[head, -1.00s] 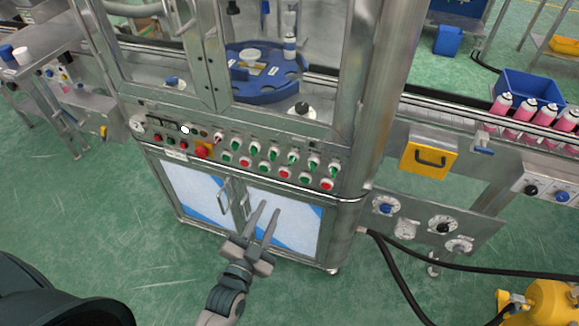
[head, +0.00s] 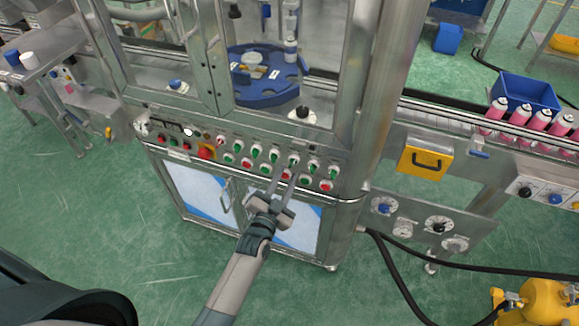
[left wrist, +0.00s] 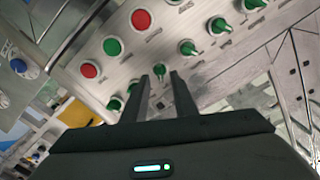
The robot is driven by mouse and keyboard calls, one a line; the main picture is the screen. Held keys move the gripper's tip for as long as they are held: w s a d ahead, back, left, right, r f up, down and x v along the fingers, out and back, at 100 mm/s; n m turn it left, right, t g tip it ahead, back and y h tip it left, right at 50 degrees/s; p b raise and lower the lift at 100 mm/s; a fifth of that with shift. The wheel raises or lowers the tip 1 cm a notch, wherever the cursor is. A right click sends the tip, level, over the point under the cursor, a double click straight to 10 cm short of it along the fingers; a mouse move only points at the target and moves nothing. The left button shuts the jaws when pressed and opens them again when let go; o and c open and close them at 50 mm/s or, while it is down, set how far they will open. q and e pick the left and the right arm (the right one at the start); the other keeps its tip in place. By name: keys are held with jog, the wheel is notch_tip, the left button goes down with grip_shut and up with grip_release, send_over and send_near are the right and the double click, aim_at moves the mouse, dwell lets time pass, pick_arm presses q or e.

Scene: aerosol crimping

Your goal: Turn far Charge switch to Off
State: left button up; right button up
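A row of green-handled rotary switches on white bases runs along the machine's slanted control panel (head: 210,133). Their labels are too small to read, so I cannot tell which is the far Charge switch. My left gripper (head: 287,170) is at the panel's right half, its fingers pointing up at a green switch (head: 294,159). My right gripper is not in view.
Below the switches is a row of red and green buttons; a red one (left wrist: 141,18) shows close up. A steel post (head: 372,90) stands at right. Black hoses (head: 400,270) run lower right.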

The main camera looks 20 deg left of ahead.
aim_at(291, 166)
pick_arm(q)
jog(key=shift+w+d, duration=0.1)
jog(key=shift+w, duration=1.65)
grip_shut()
